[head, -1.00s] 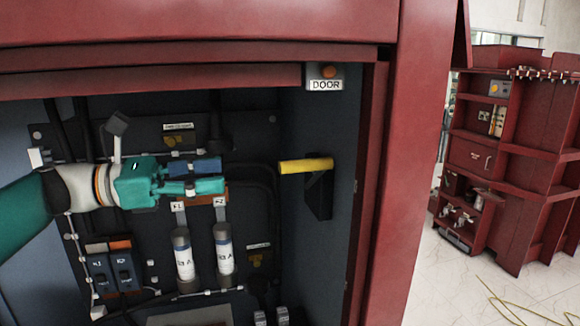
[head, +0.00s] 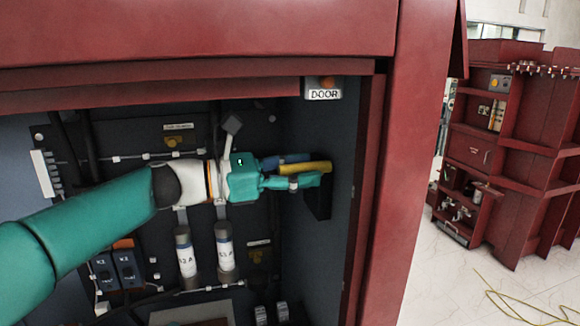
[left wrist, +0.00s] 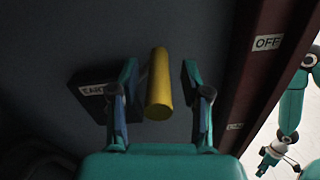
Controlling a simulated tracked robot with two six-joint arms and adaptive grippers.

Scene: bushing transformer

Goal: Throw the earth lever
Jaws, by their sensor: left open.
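The earth lever's yellow handle (head: 313,167) sticks out from a black mount (head: 318,203) on the cabinet's right inner wall. In the left wrist view the yellow handle (left wrist: 159,85) is between the two fingers, with gaps on both sides. The black mount (left wrist: 92,78) there has a partly hidden label that seems to start "EART". My left gripper (head: 305,169) is open, its fingers above and below the handle in the head view. In the left wrist view, part of another teal arm with its gripper (left wrist: 270,158) shows at right; its jaws are too small to read.
A red door frame with an "OFF" label (left wrist: 268,42) stands close to the right of the gripper. A "DOOR" label (head: 324,94) is above. Two cylindrical fuses (head: 225,248) and blue switches (head: 115,268) sit lower at the back. Another red cabinet (head: 540,150) stands at far right.

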